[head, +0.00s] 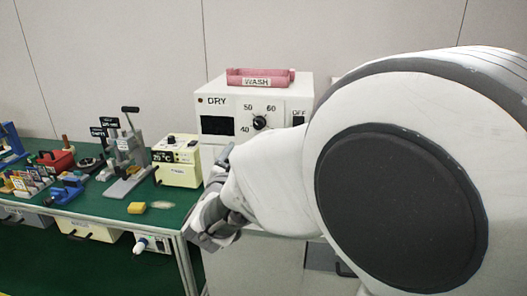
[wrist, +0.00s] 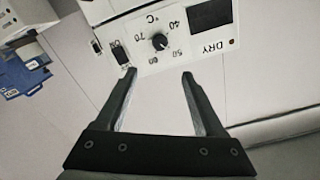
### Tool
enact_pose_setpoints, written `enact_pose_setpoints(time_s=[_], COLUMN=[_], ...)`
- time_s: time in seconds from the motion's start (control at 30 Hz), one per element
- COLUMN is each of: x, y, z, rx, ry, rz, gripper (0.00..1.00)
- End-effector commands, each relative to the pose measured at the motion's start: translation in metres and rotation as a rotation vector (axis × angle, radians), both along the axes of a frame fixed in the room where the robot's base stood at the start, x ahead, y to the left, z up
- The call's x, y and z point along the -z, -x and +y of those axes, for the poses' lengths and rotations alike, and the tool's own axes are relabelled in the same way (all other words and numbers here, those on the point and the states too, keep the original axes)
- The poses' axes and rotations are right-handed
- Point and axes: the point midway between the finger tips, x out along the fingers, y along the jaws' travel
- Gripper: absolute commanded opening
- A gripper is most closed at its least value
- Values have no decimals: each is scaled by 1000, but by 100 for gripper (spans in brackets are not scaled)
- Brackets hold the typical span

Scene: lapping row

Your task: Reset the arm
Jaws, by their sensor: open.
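My arm fills the right side of the head view and reaches down to the left. My gripper (wrist: 158,75) shows in the wrist view with its two fingers apart and nothing between them. The fingers point toward the front panel of the white dryer (head: 215,104), which appears upside down in the wrist view (wrist: 205,50). The panel carries a dark display, a black knob (head: 260,122) and a switch marked OFF in the head view. In the head view my wrist is in front of the dryer's lower left, and the fingertips are hard to make out.
A pink tray marked WASH (head: 256,82) sits on the dryer. Drawers hang below the bench. The wall behind is plain.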

Motion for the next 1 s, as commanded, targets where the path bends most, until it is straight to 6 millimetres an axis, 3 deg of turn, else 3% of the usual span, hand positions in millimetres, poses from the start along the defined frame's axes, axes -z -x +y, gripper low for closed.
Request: enact_pose_setpoints(time_s=[0.27,0.43,0.57,0.77,1.0], x=[-5,-25,-42,-54,-48], y=[-1,-3,7,44,114], z=[-3,-18,-34,-67,-122], rx=[-14,-113,-224,-358,-430], ry=[-7,-29,-25,31,149], rz=[12,85,176,335,570], gripper=[70,70,70,70,70])
